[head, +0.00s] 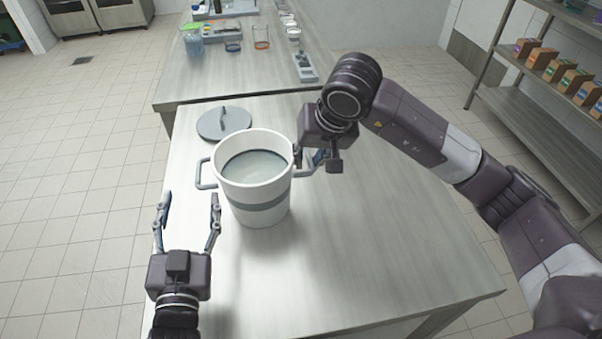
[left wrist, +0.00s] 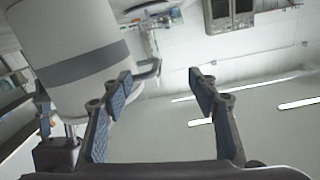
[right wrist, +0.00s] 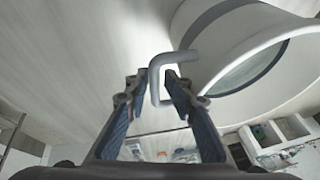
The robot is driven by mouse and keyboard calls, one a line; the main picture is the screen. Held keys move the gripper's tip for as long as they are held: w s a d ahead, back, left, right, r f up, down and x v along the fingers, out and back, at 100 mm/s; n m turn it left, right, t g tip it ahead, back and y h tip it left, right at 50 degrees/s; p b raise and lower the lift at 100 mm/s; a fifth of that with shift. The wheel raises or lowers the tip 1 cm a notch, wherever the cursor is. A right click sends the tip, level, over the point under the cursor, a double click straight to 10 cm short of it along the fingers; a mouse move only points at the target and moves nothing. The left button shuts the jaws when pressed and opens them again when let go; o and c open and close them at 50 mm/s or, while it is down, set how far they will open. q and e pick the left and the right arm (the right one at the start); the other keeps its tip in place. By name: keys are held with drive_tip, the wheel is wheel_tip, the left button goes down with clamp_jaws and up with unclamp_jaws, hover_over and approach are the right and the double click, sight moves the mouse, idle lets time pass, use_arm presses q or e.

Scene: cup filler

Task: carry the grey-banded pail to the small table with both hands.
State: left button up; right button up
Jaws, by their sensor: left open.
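The white pail (head: 254,180) with a grey band stands upright on the near table, with grey contents inside and a handle on each side. Its left handle (head: 206,173) is free. My left gripper (head: 189,203) is open and empty, in front and to the left of the pail, apart from that handle. The left wrist view shows the pail (left wrist: 65,40) beyond its left finger. My right gripper (head: 315,160) is at the pail's right side. In the right wrist view the right handle (right wrist: 156,80) lies between its partly closed fingers; whether they press on it is unclear.
A round grey lid (head: 223,122) lies on the near table (head: 400,270) behind the pail. A second table (head: 210,80) beyond holds cups and a small tray. Shelves (head: 540,110) with boxes stand at right. Tiled floor (head: 80,200) is clear at left.

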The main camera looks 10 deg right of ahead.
drive_tip(key=shift+o, duration=0.3)
drive_tip(key=o, duration=0.8)
drive_tip(key=shift+c, duration=0.2)
drive_tip(key=shift+a, duration=0.1)
drive_tip(key=shift+r, duration=0.1)
drive_tip(key=v, duration=1.2)
